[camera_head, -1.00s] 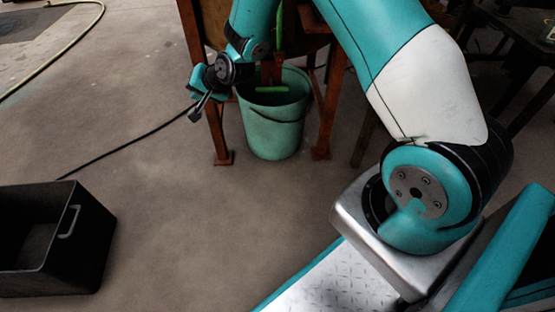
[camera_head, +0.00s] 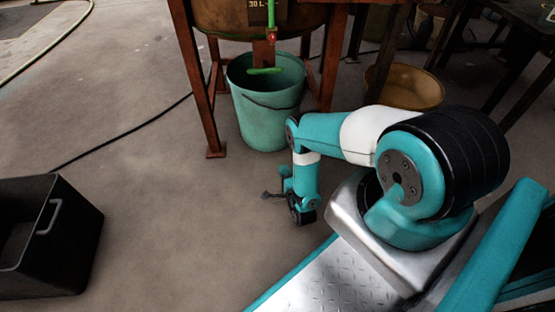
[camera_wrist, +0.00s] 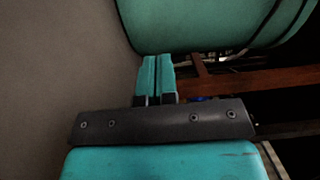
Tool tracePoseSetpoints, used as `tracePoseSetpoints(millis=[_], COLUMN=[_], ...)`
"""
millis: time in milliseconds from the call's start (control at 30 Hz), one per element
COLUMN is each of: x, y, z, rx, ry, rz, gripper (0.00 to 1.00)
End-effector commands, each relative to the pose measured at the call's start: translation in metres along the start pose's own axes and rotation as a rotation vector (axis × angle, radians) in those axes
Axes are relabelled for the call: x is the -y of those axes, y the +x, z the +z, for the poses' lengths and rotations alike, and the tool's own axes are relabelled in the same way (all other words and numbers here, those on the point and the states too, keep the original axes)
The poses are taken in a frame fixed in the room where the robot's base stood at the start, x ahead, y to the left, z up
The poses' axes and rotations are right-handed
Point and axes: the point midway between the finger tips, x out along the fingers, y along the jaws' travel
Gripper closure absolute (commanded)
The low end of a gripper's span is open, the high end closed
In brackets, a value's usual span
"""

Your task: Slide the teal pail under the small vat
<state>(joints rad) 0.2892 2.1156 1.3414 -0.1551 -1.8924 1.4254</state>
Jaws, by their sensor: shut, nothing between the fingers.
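The teal pail (camera_head: 262,125) stands upright on the floor with its dark wire handle against its side. It is between the front legs of a rusty-brown stand, below the small vat (camera_head: 235,22), which is marked 30 L. The vat's brown outlet and a green bar show over the pail's mouth. My gripper (camera_head: 268,195) is shut and empty, low in front of the pail and apart from it. In the wrist view my fingers (camera_wrist: 155,80) are together, and a teal curved surface, likely the pail (camera_wrist: 190,25), fills the top.
The stand's left front leg (camera_head: 202,95) is close to the pail's left side. A brown tub (camera_head: 405,88) is at the right behind my arm. A black crate (camera_head: 75,245) stands at the lower left. A dark cable (camera_head: 120,127) crosses the floor. The floor left of my gripper is clear.

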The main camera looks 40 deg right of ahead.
Motion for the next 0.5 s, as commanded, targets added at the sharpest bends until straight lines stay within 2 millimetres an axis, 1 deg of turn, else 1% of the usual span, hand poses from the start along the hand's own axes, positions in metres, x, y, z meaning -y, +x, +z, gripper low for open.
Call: tracePoseSetpoints(millis=[167, 300, 500], x=[-0.004, -0.005, -0.006], y=[0.034, 0.066, 0.104], z=[0.000, 0.000, 0.000], rx=[0.000, 0.001, 0.000], ry=[0.000, -0.002, -0.002], rz=[-0.004, -0.004, -0.001], gripper=[1.00, 1.00, 1.00])
